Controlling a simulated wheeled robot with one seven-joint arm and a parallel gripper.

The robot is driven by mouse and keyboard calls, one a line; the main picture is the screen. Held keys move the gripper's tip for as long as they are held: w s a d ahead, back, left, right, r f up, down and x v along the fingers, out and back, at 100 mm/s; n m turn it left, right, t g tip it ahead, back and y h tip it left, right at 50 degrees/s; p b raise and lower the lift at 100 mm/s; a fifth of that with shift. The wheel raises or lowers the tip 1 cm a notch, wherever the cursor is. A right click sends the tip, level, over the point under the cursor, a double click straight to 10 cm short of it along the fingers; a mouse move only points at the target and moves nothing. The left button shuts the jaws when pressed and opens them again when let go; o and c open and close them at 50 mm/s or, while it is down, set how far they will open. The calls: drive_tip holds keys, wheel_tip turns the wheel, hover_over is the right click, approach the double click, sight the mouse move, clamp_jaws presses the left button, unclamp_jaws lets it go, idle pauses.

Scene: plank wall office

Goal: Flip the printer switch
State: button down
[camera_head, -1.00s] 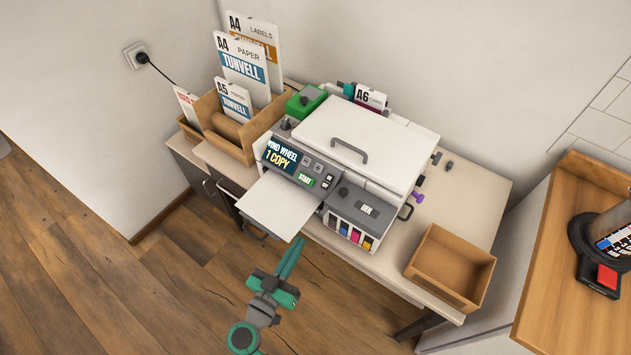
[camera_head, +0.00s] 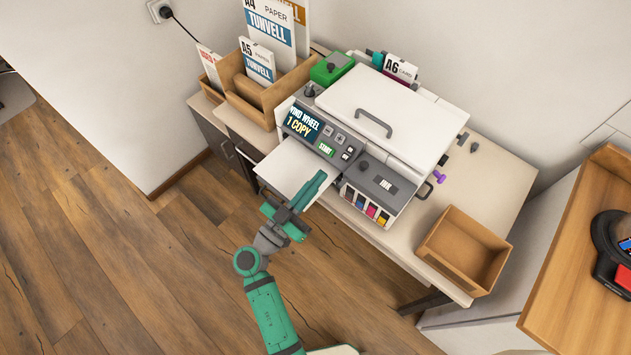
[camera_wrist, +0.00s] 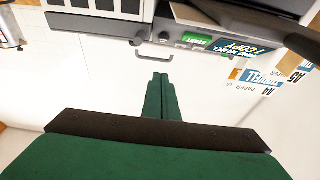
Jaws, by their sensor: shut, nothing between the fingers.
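The white and grey printer (camera_head: 375,105) stands on the desk with its lid shut. Its sloped front panel has a lit screen (camera_head: 303,123) reading "1 COPY", a green START button (camera_head: 326,149), and a small black and white rocker-like part (camera_head: 348,153), which may be the switch. My gripper (camera_head: 318,178) is shut and empty, its fingertips pointing at the panel, over the right side of the white paper tray (camera_head: 290,170). In the wrist view my shut fingers (camera_wrist: 158,82) point at the printer front, with the START button (camera_wrist: 197,38) just beyond, upside down.
An ink unit (camera_head: 385,183) with coloured cartridges sits right of the panel. A paper holder (camera_head: 250,105) stands left of the printer. A wooden-topped cabinet (camera_head: 580,260) is at right. Open floor lies in front.

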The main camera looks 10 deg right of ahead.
sight(311, 204)
drive_tip(key=w+d, duration=0.1)
drive_tip(key=d, duration=0.1)
drive_tip(key=w+d, duration=0.4)
drive_tip(key=shift+w+d+f, duration=0.1)
drive_tip(key=shift+d+f, duration=0.15)
drive_tip(key=shift+f, duration=0.15)
drive_tip(key=shift+w+d+f, duration=0.15)
drive_tip(key=shift+d+f, duration=0.05)
drive_tip(key=shift+f, duration=0.25)
drive_tip(key=shift+d+f, duration=0.1)
drive_tip(key=shift+f, duration=0.25)
drive_tip(key=shift+a+r, duration=0.3)
drive_tip(key=shift+s+a+r, duration=0.8)
drive_tip(key=shift+a+r, duration=0.05)
drive_tip(key=shift+a, duration=0.15)
drive_tip(key=s+a+f, duration=0.2)
drive_tip(key=a+f, duration=0.1)
drive_tip(key=s+a+f, duration=0.3)
drive_tip(key=shift+a+f, duration=0.1)
